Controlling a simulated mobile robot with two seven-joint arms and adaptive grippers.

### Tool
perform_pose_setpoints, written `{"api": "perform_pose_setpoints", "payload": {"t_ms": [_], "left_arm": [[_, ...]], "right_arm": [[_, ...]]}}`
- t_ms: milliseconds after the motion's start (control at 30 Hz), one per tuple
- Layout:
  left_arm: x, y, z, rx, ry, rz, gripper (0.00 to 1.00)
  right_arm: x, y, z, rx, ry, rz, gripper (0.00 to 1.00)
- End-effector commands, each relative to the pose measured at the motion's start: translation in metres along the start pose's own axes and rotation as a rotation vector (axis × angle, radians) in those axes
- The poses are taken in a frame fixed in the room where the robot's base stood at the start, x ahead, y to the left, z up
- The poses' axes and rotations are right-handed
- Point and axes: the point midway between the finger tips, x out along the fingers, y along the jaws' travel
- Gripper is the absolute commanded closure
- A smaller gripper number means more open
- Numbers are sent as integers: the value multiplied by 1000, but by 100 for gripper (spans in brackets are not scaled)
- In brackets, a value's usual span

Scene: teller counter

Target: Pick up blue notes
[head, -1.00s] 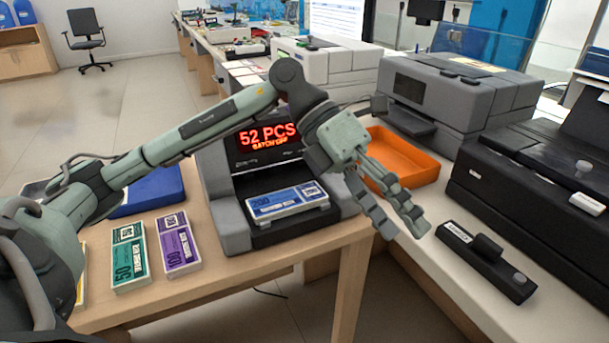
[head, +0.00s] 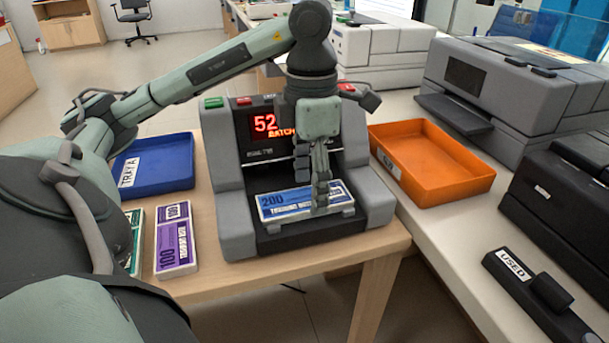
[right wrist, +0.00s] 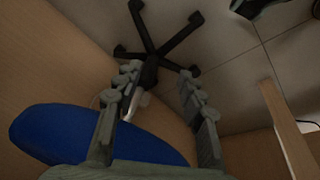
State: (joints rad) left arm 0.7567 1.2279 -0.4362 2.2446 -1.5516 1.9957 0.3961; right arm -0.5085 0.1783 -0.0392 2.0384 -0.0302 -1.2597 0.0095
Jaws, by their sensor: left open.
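The blue notes (head: 283,204), a bundle marked 200, lie on the front tray of the grey counting machine (head: 233,215) in the head view. My left gripper (head: 321,200) points down over the right part of the bundle, and its fingers hide part of it. They look edge-on. The left gripper is open; whether its fingers touch the notes I cannot tell. My right gripper (right wrist: 160,72) shows in the right wrist view with its fingers apart and nothing between them, away from the notes.
A purple bundle (head: 177,238) and a partly hidden green bundle (head: 136,240) lie left of the machine. A blue tray (head: 163,165) is behind them. An orange tray (head: 440,165) and a black USED holder (head: 540,298) are on the right counter. A chair base (right wrist: 150,45) shows below.

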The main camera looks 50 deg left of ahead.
Motion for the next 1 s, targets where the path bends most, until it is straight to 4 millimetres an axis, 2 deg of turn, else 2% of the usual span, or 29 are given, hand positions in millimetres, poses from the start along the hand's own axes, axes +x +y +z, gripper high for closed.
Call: {"api": "perform_pose_setpoints", "payload": {"t_ms": [133,367,733,1000], "left_arm": [[14,0,-1,-1,2,2,38],[15,0,0,0,0,1,38],[14,1,0,-1,0,1,82],[11,1,0,-1,-1,2,82]], "right_arm": [[-3,0,0,0,-1,2,60],[-4,0,0,0,0,2,60],[-3,1,0,0,0,2,60],[-4,1,0,0,0,1,60]]}}
